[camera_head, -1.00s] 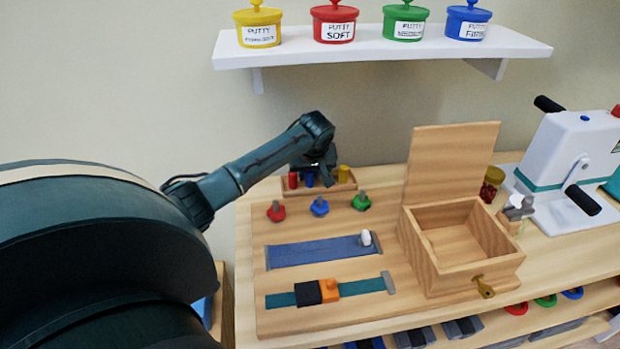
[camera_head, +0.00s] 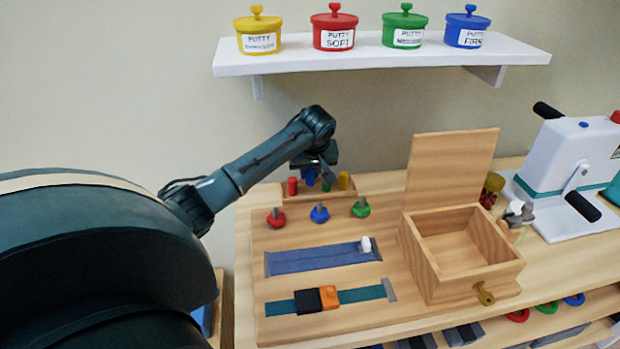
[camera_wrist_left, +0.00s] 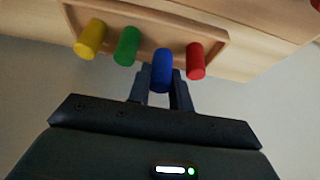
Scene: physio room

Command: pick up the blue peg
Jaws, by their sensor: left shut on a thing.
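The blue peg (camera_head: 310,177) is between the fingers of my left gripper (camera_head: 322,166), which is shut on it. In the left wrist view the blue peg (camera_wrist_left: 162,72) shows between the two dark fingers (camera_wrist_left: 161,88). It looks slightly higher than the other pegs, over the small wooden peg rack (camera_head: 360,197); its lower end is hard to make out. The red peg (camera_head: 292,186), green peg (camera_head: 326,185) and yellow peg (camera_head: 343,181) stand in the rack. My right gripper is not in view.
In front of the rack are several coloured knobs on bolts, such as the red one (camera_head: 276,217), and strap strips on the wooden board (camera_head: 400,318). An open wooden box (camera_head: 435,265) stands right. A white shelf (camera_head: 380,57) with putty tubs hangs above.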

